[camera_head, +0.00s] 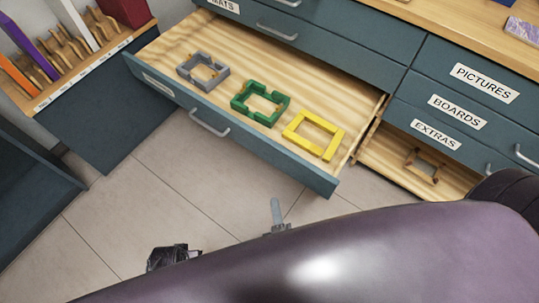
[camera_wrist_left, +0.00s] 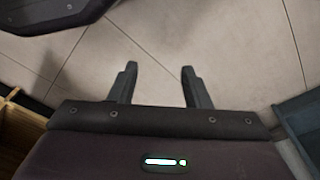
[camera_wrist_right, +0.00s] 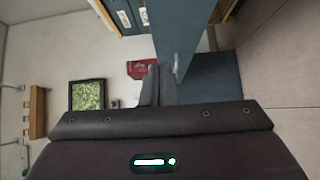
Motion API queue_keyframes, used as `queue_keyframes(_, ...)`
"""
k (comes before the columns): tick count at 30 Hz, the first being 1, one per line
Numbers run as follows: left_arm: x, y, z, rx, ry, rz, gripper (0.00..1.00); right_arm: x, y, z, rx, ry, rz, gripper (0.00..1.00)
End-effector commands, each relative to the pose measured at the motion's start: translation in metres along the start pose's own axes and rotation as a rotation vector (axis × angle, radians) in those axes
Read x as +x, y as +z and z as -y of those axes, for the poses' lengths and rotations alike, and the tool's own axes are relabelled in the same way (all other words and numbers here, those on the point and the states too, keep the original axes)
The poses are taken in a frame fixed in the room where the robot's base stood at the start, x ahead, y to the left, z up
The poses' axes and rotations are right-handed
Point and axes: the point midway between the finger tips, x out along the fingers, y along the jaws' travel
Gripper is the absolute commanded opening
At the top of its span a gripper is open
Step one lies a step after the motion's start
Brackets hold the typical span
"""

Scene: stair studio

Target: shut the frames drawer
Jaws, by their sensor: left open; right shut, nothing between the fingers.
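The frames drawer (camera_head: 310,173) is pulled far out of the teal cabinet in the head view. Its front has a metal handle (camera_head: 209,124) and a label too slanted to read. A grey frame (camera_head: 187,71), a green frame (camera_head: 270,121) and a yellow frame (camera_head: 314,150) lie inside. My right gripper (camera_head: 276,205) is shut and empty, in front of the drawer's front; in the right wrist view its fingers (camera_wrist_right: 158,72) show close to a teal panel (camera_wrist_right: 176,30). Contact cannot be told. My left gripper (camera_wrist_left: 160,68) is open and empty above floor tiles.
A lower drawer (camera_head: 385,158) at the right is also open, holding a brown frame (camera_head: 424,160). Closed drawers labelled PICTURES, BOARDS and EXTRAS (camera_head: 437,134) are above it. A slotted rack (camera_head: 75,60) stands at the left. Tiled floor (camera_head: 150,190) before the drawer is clear.

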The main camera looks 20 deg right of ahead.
Motion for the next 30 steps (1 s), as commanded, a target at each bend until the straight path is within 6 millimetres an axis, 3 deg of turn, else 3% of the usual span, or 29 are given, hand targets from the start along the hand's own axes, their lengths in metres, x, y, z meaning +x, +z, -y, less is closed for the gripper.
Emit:
queue_keyframes(5,-0.004,-0.002,-0.001,0.001,0.001,0.001,0.44,0.012,0.001,-0.007,-0.023,0.023,0.009,0.0)
queue_keyframes(19,-0.021,-0.011,-0.003,0.009,0.005,0.004,0.44,0.106,0.003,-0.007,-0.019,0.02,0.009,0.0)
queue_keyframes(24,-0.022,-0.011,-0.004,0.009,0.005,0.004,0.44,0.121,0.021,-0.008,-0.021,0.018,0.007,0.0)
queue_keyframes(30,-0.024,-0.013,-0.004,0.01,0.005,0.0,0.44,0.128,0.029,-0.008,-0.019,0.017,0.006,0.0)
